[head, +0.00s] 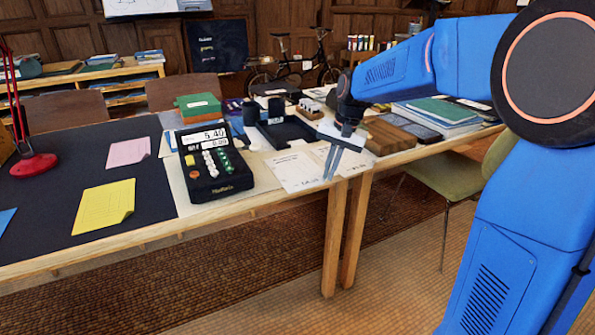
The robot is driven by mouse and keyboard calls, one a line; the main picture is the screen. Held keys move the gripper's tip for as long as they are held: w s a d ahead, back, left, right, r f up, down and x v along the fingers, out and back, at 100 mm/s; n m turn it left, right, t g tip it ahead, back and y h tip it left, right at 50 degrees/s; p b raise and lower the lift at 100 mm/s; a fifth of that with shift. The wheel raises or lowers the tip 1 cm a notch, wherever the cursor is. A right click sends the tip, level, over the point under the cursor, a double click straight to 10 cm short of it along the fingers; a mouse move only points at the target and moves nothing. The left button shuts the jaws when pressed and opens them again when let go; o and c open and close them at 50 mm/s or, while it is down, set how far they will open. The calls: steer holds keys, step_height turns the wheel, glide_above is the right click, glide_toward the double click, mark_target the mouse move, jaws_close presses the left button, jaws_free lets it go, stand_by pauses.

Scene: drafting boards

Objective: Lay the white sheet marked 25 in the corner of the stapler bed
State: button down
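Two white printed sheets lie at the table's front edge, a left one (293,174) and a right one (355,162), partly behind my gripper. Their print is too small to tell which one is marked 25. A black device with a flat bed (284,133), which looks like the stapler bed, stands behind them. My gripper (329,179) points down over the area where the two sheets meet. Its grey fingers are close together. I cannot tell whether they touch a sheet or have one between them.
A black calculating machine (212,162) stands left of the sheets. A yellow sheet (104,206) and a pink sheet (128,151) lie on the dark mat, near a red lamp base (34,165). Brown boxes (387,135) and books (443,110) stand to the right.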

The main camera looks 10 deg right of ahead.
stand_by(0.6)
steer(key=a+v, duration=0.1)
steer(key=v, duration=0.6)
steer(key=shift+w+a+r, duration=0.15)
steer(key=shift+w+r, duration=0.2)
stand_by(0.9)
stand_by(0.5)
